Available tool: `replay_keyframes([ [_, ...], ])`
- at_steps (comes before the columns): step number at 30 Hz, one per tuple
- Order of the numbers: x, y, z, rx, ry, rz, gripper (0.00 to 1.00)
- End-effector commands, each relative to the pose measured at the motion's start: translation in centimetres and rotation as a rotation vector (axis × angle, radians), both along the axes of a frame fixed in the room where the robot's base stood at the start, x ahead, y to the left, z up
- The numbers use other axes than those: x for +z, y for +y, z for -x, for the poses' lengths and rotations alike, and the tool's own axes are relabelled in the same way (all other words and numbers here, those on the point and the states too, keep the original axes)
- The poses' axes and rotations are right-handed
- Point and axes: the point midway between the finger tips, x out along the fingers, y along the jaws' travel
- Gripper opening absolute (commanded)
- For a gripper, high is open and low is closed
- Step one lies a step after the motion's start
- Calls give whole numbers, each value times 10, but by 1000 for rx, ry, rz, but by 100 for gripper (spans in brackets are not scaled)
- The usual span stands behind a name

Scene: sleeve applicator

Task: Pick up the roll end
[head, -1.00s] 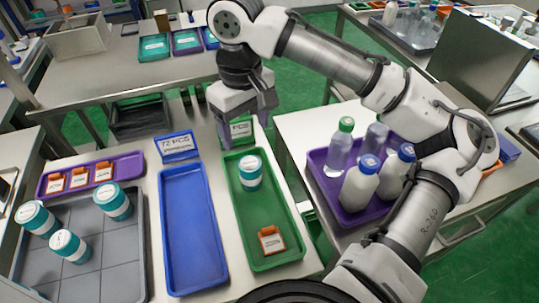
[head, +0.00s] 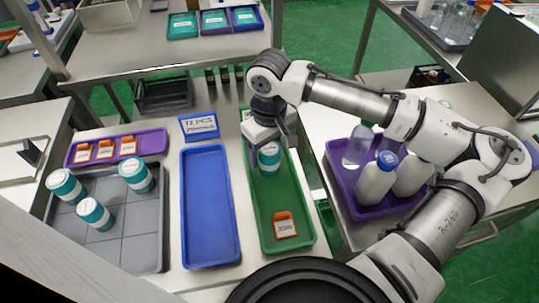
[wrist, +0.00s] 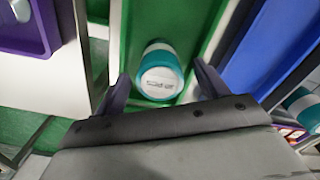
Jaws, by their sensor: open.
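A teal-and-white roll end (head: 268,160) stands in the far half of the green tray (head: 262,215). My gripper (head: 268,143) is just above it and covers part of it in the head view. In the wrist view the roll end (wrist: 160,72) shows its round white top with dark print. It lies between the two spread fingers of my gripper (wrist: 162,92), slightly beyond the tips. The fingers are open and empty. I cannot tell whether they are level with its sides.
A grey tray (head: 125,245) at left holds several similar rolls. A blue tray (head: 210,210) lies empty beside the green one. An orange-framed card (head: 285,225) sits in the green tray. A purple tray (head: 375,208) with bottles stands to the right.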

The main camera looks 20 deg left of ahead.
Motion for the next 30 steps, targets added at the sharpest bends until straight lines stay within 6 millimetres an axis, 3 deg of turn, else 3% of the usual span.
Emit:
replay_keyframes([
  [5,-18,0,0,1,-1,0,73],
  [12,-21,0,0,1,-1,0,73],
  [24,-20,0,0,0,-1,0,23],
  [30,-20,0,0,0,-1,0,23],
])
